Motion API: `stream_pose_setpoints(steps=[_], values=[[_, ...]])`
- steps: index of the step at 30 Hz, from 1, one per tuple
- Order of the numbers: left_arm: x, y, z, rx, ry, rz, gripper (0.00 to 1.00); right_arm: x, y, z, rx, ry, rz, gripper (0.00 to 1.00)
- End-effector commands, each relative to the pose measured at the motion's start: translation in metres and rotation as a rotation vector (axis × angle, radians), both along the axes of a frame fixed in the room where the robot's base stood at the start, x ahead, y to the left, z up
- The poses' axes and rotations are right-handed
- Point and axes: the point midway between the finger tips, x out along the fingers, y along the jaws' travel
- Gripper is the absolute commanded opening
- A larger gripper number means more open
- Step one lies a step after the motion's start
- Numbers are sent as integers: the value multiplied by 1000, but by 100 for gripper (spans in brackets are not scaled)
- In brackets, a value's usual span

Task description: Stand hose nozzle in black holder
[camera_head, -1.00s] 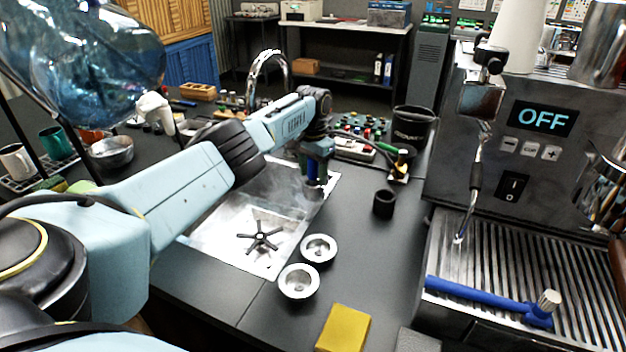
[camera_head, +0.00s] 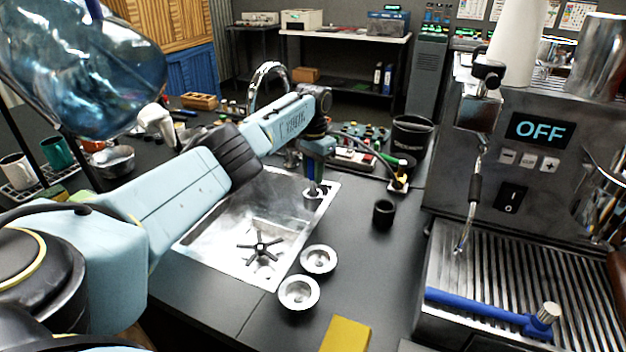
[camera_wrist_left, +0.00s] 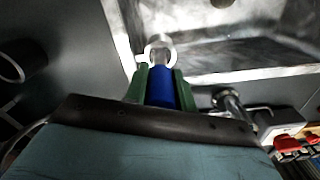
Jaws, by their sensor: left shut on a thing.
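My left gripper (camera_head: 315,184) hangs over the right back rim of the sink. In the left wrist view its green fingers (camera_wrist_left: 160,84) are shut on the blue hose nozzle (camera_wrist_left: 161,90), whose pale metal tip points away from the wrist. In the head view the nozzle is small and partly hidden by the gripper. The black holder (camera_head: 383,213), a small open cup, stands upright on the counter to the right of the gripper, apart from it. A dark round shape at the left of the wrist view (camera_wrist_left: 22,62) looks like this holder. My right gripper is not in view.
The metal sink (camera_head: 215,235) lies below my arm. Two metal filter baskets (camera_head: 299,292) and a yellow block (camera_head: 346,335) are in front. A black bin (camera_head: 411,135) and small electronics stand behind the holder. The coffee machine (camera_head: 510,180) is at right. Counter around the holder is clear.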

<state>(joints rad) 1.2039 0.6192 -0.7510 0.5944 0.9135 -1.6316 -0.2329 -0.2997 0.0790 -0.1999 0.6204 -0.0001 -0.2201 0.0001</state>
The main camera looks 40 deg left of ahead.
Motion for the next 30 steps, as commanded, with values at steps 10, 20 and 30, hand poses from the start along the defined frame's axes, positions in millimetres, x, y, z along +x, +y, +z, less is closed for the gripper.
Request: stream_pose_setpoints(steps=[10,20,30], values=[[0,0,64,-1,-3,1,0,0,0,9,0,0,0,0],[0,0,83,0,0,1,0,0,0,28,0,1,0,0],[0,0,96,-1,0,0,0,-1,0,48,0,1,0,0]])
